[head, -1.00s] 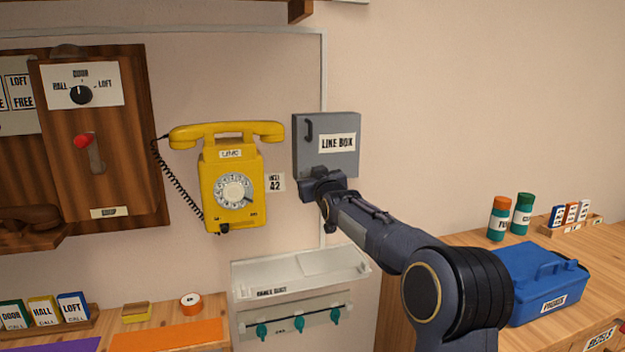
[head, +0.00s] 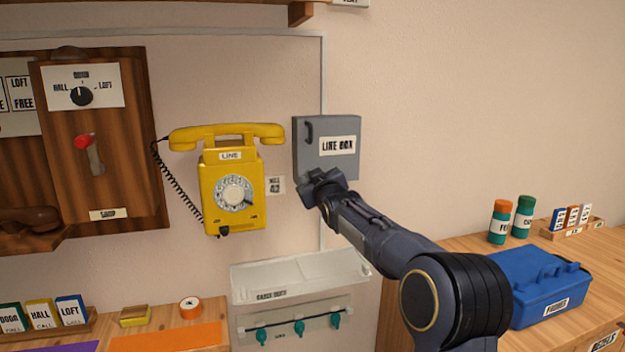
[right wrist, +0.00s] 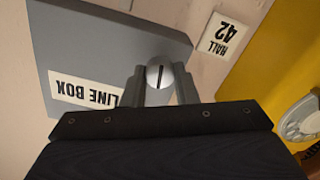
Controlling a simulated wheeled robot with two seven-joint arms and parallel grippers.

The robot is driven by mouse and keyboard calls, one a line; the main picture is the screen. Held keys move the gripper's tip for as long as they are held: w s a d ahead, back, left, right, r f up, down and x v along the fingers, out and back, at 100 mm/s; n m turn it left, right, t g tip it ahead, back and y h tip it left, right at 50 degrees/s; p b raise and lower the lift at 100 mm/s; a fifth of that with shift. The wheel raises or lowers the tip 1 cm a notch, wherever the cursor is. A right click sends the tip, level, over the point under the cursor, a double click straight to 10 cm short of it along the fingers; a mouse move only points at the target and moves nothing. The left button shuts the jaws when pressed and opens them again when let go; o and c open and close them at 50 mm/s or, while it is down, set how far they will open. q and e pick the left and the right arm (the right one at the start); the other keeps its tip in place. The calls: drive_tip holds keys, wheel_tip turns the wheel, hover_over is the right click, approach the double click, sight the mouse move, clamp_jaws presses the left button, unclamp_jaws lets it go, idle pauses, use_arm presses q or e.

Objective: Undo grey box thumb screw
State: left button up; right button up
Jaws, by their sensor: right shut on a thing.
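The grey line box (head: 326,162) hangs on the wall right of the yellow phone, its door closed with a dark handle at its upper left. My right gripper (head: 322,178) is at the box's lower edge and covers the thumb screw in the head view. In the right wrist view, the round slotted thumb screw (right wrist: 158,76) sits between the two fingers of my right gripper (right wrist: 159,84), which are shut on it. The grey box (right wrist: 110,48) appears turned over behind them. My left gripper is not in view.
A yellow dial phone (head: 232,185) hangs close to the left of the box. A white tray unit (head: 300,280) with green hooks is below. A blue toolbox (head: 540,285) and two bottles stand on the right bench. The wall right of the box is bare.

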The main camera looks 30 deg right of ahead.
drive_tip(key=o, duration=1)
drive_tip(key=shift+f, duration=0.1)
drive_tip(key=shift+s, duration=0.1)
drive_tip(key=b+v, duration=0.1)
drive_tip(key=v, duration=0.6)
drive_tip(key=shift+s+a, duration=0.1)
drive_tip(key=shift+s, duration=0.2)
